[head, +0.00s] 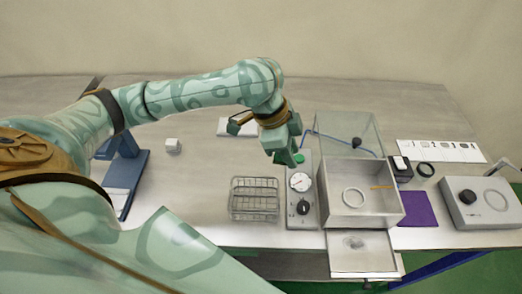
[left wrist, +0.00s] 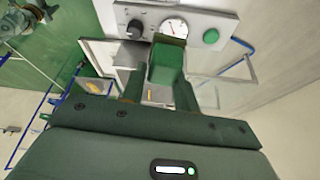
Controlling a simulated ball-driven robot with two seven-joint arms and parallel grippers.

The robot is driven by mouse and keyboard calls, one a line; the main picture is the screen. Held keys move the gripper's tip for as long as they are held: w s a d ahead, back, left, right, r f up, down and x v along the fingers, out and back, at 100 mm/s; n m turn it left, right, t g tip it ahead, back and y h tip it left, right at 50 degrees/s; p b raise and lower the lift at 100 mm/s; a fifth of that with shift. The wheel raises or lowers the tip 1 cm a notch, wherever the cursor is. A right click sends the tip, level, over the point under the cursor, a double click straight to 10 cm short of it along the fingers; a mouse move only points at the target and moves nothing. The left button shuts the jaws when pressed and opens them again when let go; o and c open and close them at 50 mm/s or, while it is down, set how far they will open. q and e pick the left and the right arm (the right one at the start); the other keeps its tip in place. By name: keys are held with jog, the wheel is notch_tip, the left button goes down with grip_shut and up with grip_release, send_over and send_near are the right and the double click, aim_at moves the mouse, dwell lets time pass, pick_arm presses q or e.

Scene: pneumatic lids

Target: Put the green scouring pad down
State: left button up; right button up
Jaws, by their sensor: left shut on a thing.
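My left gripper (head: 284,150) hangs above the table, over the back end of the control panel with the gauge. In the left wrist view the left gripper (left wrist: 160,92) is shut on a green block-like thing, the green scouring pad (left wrist: 167,62), which sticks out beyond the fingertips. In the head view the pad is hard to tell from the green fingers. The wrist view shows the panel beyond the pad, with a gap that I cannot judge. My right gripper is not in view.
The panel (head: 301,215) has a gauge, a black knob and a green button (left wrist: 211,36). A wire basket (head: 254,205) stands left of it. An open clear-lidded box (head: 375,210) holding a white ring stands right. A purple mat (head: 416,209) and a grey device (head: 480,203) lie farther right.

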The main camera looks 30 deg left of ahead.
pick_arm(q)
jog(key=d+f+m+g, duration=0.1)
jog(key=d+m+g, duration=0.1)
jog(key=m, duration=0.3)
jog(key=m+b, duration=0.2)
jog(key=b, duration=0.1)
send_over(271, 164)
jog(key=shift+g, duration=0.4)
jog(key=f, duration=1)
jog(key=shift+s+a+f, duration=0.1)
jog(key=shift+a+f, duration=0.05)
jog(key=shift+a, duration=0.25)
jog(key=f, duration=0.1)
jog(key=f+b, duration=0.1)
jog(key=f, duration=0.2)
jog(key=shift+w+a+b, duration=0.2)
jog(key=shift+a+b, duration=0.15)
jog(key=shift+r, duration=0.15)
jog(key=o, duration=0.9)
jog(key=shift+o, duration=0.2)
